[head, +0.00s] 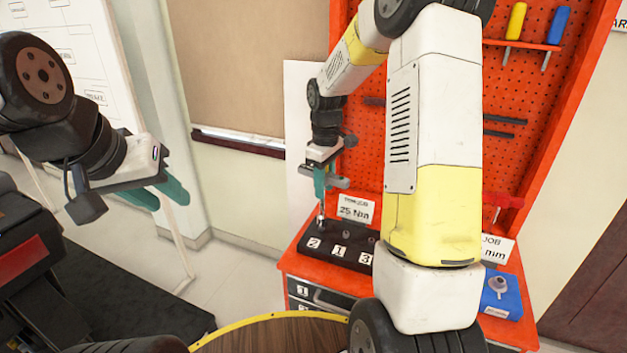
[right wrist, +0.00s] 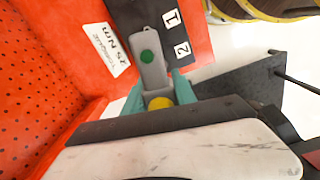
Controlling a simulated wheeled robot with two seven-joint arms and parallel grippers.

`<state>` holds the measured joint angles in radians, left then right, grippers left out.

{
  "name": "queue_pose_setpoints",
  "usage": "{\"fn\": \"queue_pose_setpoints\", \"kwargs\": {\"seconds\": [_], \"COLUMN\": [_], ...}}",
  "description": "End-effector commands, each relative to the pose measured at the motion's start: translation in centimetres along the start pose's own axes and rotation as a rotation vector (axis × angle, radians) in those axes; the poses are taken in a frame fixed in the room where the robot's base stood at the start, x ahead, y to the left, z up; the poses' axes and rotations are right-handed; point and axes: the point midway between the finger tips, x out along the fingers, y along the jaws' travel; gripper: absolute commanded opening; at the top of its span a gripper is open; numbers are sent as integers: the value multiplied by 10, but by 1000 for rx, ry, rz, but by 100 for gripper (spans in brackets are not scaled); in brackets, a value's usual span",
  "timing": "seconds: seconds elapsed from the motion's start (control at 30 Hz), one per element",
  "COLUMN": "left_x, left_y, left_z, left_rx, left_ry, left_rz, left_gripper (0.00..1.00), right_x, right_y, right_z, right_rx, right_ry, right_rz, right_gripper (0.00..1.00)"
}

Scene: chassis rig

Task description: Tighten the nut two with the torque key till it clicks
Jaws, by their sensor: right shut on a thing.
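My right gripper (head: 321,188) is shut on the torque key (right wrist: 151,68), a grey tool with a green round mark and a yellow round part between the teal fingers. In the head view the key's silver shaft (head: 321,214) points down to the black chassis block (head: 340,247) beside label 2 (head: 313,243). Nut two is hidden under the key's tip; I cannot tell how fully the key sits on it. My left gripper (head: 160,192) hangs empty and open at the left, well away from the block.
A sign reading 25 Nm (head: 356,209) stands behind the block on the red bench. A blue block (head: 500,296) sits at the bench's right. The pegboard (head: 522,90) holds tools. My right arm hides the bench's middle. A round wooden top (head: 275,337) is in front.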

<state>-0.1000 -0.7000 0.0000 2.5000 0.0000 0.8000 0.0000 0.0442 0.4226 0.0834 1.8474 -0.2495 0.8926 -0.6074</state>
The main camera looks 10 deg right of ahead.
Motion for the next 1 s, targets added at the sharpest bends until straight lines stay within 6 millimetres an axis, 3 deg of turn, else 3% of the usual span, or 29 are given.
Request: {"fn": "queue_pose_setpoints", "kwargs": {"seconds": [0.5, 1.0], "left_x": [0, 0], "left_y": [0, 0], "left_z": [0, 0], "left_rx": [0, 0], "left_ry": [0, 0], "left_rz": [0, 0], "left_gripper": [36, 36], "right_x": [-25, -29], "right_y": [0, 0], "right_z": [0, 0], "right_rx": [1, 0], "right_ry": [2, 1], "right_rz": [1, 1], "right_gripper": [0, 0]}}
